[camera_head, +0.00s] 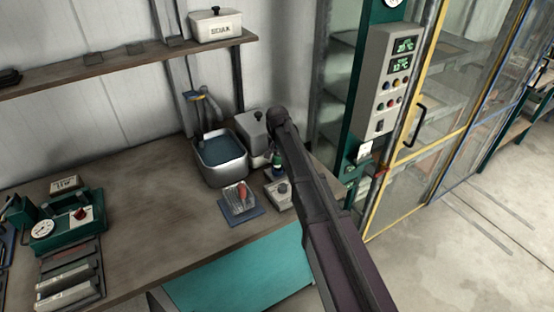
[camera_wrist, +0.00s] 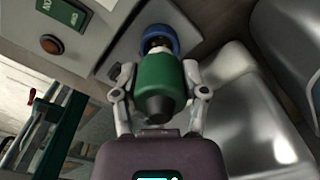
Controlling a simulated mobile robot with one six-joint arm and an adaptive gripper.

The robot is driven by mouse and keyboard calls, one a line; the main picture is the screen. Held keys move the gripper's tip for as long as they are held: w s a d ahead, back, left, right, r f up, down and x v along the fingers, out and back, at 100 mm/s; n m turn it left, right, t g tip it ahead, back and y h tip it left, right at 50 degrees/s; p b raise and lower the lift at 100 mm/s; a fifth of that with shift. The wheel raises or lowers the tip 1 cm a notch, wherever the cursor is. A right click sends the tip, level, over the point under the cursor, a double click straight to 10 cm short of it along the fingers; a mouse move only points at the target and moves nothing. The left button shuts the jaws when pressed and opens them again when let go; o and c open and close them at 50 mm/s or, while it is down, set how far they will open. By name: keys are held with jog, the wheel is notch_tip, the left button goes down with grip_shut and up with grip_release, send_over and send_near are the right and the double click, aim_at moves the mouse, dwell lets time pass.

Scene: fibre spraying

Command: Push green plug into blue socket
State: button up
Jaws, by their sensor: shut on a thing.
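The green plug (camera_wrist: 160,84) sits between the two fingers of my gripper (camera_wrist: 161,88) in the wrist view, and the gripper is shut on it. The blue socket (camera_wrist: 158,33) is a ring just beyond the plug's far end, roughly in line with it. A pale part with an orange-brown spot shows between the plug and the ring. I cannot tell how deep the plug sits in the socket. In the head view the green plug (camera_head: 277,159) is small, beside my dark arm, which hides most of the gripper.
A metal basin of liquid (camera_head: 221,158) stands left of the plug on the workbench (camera_head: 150,195). A grey lidded container (camera_head: 254,134) is close behind. A blue tray (camera_head: 241,208) and a small grey box (camera_head: 279,194) lie in front. In the wrist view a panel with a red button (camera_wrist: 51,44) is at left.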

aim_at(277, 165)
jog(key=shift+f+b, duration=1.55)
jog(key=o, duration=1.3)
jog(key=shift+c, duration=0.2)
jog(key=shift+r, duration=0.15)
notch_tip(277, 165, up, 9)
jog(key=p, duration=0.9)
jog(key=shift+f, duration=0.2)
jog(key=s+d+n, duration=0.2)
jog(key=s+d, duration=2)
jog(key=s, duration=0.3)
jog(key=shift+s+d, duration=0.3)
